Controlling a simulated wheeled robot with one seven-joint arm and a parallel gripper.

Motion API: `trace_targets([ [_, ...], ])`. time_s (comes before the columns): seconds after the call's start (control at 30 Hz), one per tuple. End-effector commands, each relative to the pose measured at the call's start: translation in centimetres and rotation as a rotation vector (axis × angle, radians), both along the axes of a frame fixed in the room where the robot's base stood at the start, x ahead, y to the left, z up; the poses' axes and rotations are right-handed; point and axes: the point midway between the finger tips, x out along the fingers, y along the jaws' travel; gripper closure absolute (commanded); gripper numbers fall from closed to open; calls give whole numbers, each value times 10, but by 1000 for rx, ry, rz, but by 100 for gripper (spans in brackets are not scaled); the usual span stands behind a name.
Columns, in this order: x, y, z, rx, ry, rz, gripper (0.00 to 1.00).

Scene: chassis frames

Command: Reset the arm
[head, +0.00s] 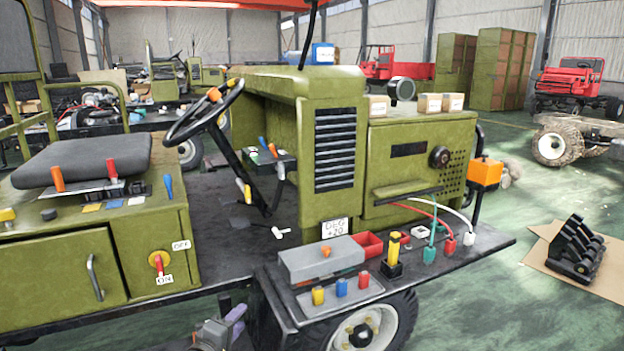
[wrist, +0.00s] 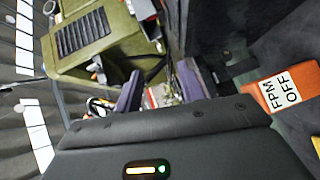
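My gripper (head: 238,318) is at the bottom of the head view, low in front of the green vehicle's dark deck edge. My arm's wrist shows beside it, and the rest of the arm is out of view. In the wrist view my gripper (wrist: 159,84) shows two purple fingers standing apart. I see nothing held between them, only background clutter beyond. The wrist picture is tilted, with the vehicle's grille (wrist: 83,33) at the upper left.
The vehicle's deck edge (head: 262,285) and front wheel (head: 372,325) are close to my gripper. A switch panel (head: 340,298) juts out to the right. Green floor (head: 460,310) is open at the right.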

Motion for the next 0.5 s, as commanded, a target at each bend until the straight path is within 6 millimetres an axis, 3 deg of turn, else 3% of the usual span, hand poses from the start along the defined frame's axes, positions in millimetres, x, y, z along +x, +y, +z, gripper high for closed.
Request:
trace_targets([
  [0.33, 13, -47, -15, 49, 67, -100, 60],
  [0.5, 19, -85, -29, 93, 126, -182, 60],
])
